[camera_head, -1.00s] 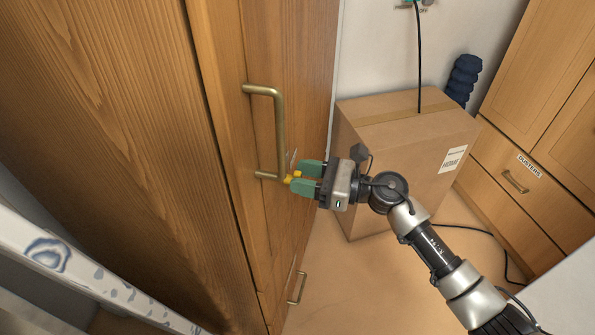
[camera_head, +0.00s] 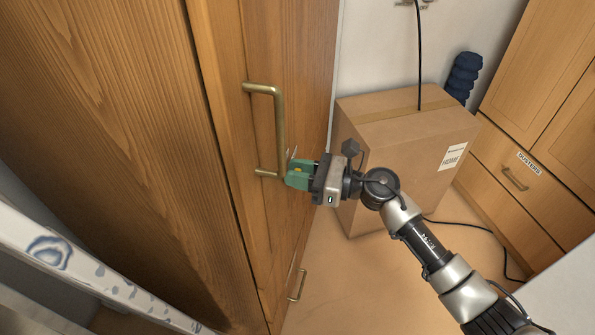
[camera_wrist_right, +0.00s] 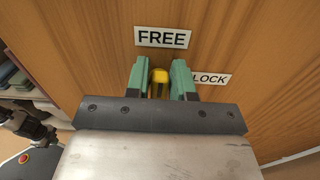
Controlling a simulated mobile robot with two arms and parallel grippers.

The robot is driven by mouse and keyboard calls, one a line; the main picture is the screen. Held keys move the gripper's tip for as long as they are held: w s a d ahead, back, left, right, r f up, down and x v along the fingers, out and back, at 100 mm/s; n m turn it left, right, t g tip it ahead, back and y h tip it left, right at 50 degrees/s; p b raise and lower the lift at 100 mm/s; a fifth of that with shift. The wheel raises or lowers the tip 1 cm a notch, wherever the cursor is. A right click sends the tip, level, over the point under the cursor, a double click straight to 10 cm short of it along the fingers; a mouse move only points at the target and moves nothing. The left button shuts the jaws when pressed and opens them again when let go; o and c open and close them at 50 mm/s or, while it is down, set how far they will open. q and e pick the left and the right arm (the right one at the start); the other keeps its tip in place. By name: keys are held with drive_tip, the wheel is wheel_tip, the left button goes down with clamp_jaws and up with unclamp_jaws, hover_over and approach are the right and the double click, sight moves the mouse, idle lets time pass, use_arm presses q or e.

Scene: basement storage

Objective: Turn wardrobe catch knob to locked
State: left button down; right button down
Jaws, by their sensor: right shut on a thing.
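The yellow catch knob (camera_wrist_right: 159,84) is on the wooden wardrobe door (camera_head: 300,75). In the right wrist view it stands between the two green fingers of my right gripper (camera_wrist_right: 163,82), which is shut on it. The knob's long side points up to the FREE label (camera_wrist_right: 162,37). The LOCK label (camera_wrist_right: 211,79) is to the right, partly hidden by a finger. In the head view my right gripper (camera_head: 297,174) is at the door, close to the lower end of the brass handle, and mostly hides the knob. My left gripper is not in view.
The brass bar handle (camera_head: 280,130) stands out just left of my right gripper. A cardboard box (camera_head: 395,165) is on the floor behind my right arm. A drawer unit labelled DUSTERS (camera_head: 515,177) is at right. Open floor lies below the arm.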

drive_tip(key=m+p, duration=0.1)
drive_tip(key=m, duration=0.4)
drive_tip(key=shift+w+d+p, duration=0.1)
drive_tip(key=shift+w+p, duration=0.25)
drive_tip(key=shift+p, duration=0.05)
drive_tip(key=shift+w+f+m+p, duration=0.2)
drive_tip(key=shift+m+p, duration=0.7)
drive_tip(key=shift+m, duration=1.2)
drive_tip(key=shift+w+f+m+p, duration=0.1)
drive_tip(key=shift+f+m+p, duration=0.25)
drive_tip(key=shift+m+p, duration=1.15)
drive_tip(key=shift+w+f+m+p, duration=0.1)
drive_tip(key=shift+f+m+p, duration=0.2)
drive_tip(key=shift+m, duration=2.4)
drive_tip(key=c, duration=1.1)
unclamp_jaws()
